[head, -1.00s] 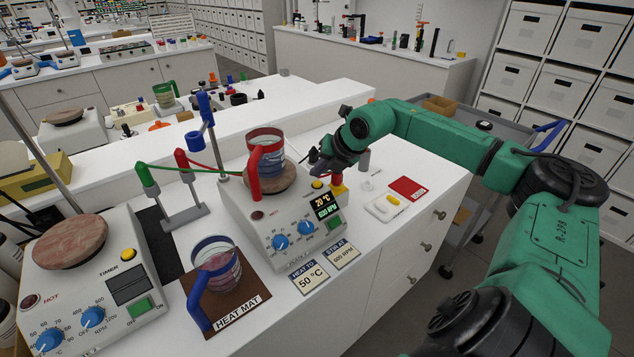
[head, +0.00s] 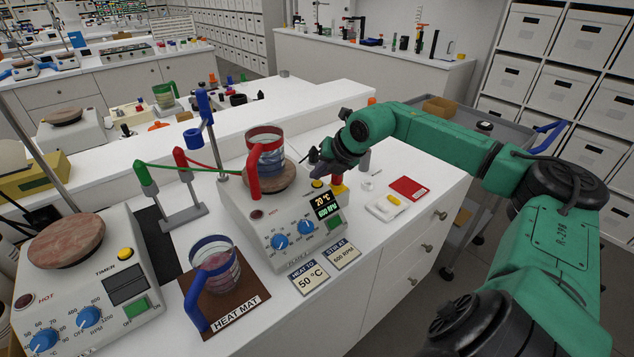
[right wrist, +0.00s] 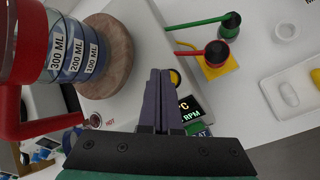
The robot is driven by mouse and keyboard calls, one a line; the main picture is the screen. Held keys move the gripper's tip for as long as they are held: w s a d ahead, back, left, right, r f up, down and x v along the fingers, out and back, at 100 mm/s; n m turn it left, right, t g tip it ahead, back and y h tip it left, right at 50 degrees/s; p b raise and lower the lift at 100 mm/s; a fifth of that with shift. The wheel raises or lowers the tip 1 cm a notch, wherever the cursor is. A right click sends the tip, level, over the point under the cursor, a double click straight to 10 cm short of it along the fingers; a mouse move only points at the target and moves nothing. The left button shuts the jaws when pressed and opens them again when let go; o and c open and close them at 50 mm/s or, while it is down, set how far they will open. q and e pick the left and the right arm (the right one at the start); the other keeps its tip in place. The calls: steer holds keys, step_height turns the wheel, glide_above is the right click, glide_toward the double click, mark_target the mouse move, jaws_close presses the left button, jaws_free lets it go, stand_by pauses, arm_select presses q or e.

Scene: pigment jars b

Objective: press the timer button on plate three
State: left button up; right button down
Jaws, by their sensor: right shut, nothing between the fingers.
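A white hot plate (head: 275,228) stands in the middle of the bench; the lettering on its front is too small to read surely. Its yellow timer button (head: 317,184) is at the top right, above a lit display (head: 325,205) showing 20 °C and 600 RPM. A red-handled beaker (head: 265,150) stands on its round top. My right gripper (head: 315,168) is shut and empty, its fingertips close above the button. In the right wrist view the shut fingers (right wrist: 160,85) partly cover the yellow button (right wrist: 175,77); I cannot tell whether they touch it. My left gripper is not in view.
A second hot plate (head: 85,265) with its own yellow timer button stands at left. A blue-handled beaker (head: 215,270) stands on the brown heat mat (head: 245,297). A stand with red and green parts (head: 182,218) is behind.

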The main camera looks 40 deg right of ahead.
mark_target(319, 184)
steer(key=shift+f+b, duration=0.35)
steer(key=shift+f, duration=0.05)
steer(key=shift+r, duration=0.1)
steer(key=shift+r+p, duration=0.75)
steer(key=shift+r, duration=0.1)
steer(key=shift+r, duration=0.1)
step_height(319, 184, up, 6)
steer(key=p, duration=0.5)
stand_by(0.4)
